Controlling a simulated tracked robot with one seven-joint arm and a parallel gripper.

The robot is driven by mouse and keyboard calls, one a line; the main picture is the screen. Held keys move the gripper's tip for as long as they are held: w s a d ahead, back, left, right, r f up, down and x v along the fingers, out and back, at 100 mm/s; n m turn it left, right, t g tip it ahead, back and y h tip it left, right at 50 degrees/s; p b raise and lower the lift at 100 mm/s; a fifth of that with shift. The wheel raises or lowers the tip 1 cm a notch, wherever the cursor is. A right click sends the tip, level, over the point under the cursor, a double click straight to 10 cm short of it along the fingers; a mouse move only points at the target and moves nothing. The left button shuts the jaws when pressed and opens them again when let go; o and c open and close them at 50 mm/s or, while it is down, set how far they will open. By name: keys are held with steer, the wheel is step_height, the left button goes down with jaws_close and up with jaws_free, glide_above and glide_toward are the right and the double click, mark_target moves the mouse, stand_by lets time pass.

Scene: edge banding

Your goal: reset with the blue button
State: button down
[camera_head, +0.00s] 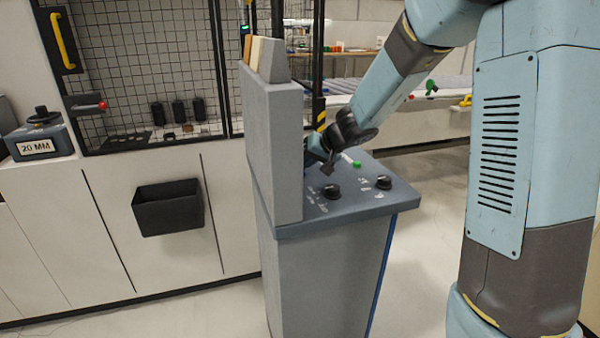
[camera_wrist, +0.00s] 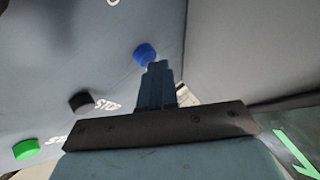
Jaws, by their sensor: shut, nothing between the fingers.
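The blue button (camera_wrist: 145,53) stands on the grey panel in the wrist view, just beyond the tips of my gripper (camera_wrist: 157,68). The fingers are shut with nothing between them. The tips overlap the button's lower edge in the picture; I cannot tell whether they touch it. In the head view my gripper (camera_head: 325,162) is low over the console top (camera_head: 345,210), close to its upright grey panel (camera_head: 272,140). The blue button is mostly hidden there.
A black button (camera_wrist: 82,102) marked STOP and a green button (camera_wrist: 26,149) are on the same panel. Two black knobs (camera_head: 331,191) (camera_head: 383,182) stand on the console's front part. A grey wall borders the blue button's right side in the wrist view.

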steer(key=shift+r, duration=0.7)
steer(key=shift+r, duration=0.1)
steer(key=shift+r, duration=2.4)
steer(key=s+d+r+h, duration=0.2)
steer(key=s+d, duration=0.4)
steer(key=s, duration=0.5)
steer(key=s+d+r+m+h, duration=0.1)
steer(key=s+d+r+h, duration=0.1)
steer(key=s+d, duration=0.5)
steer(key=s+d+r+h, duration=0.2)
steer(key=s+d, duration=0.4)
steer(key=s, duration=0.9)
steer(key=shift+s+d+r+h, duration=0.25)
steer(key=shift+s+d+h, duration=0.1)
steer(key=shift+h, duration=0.25)
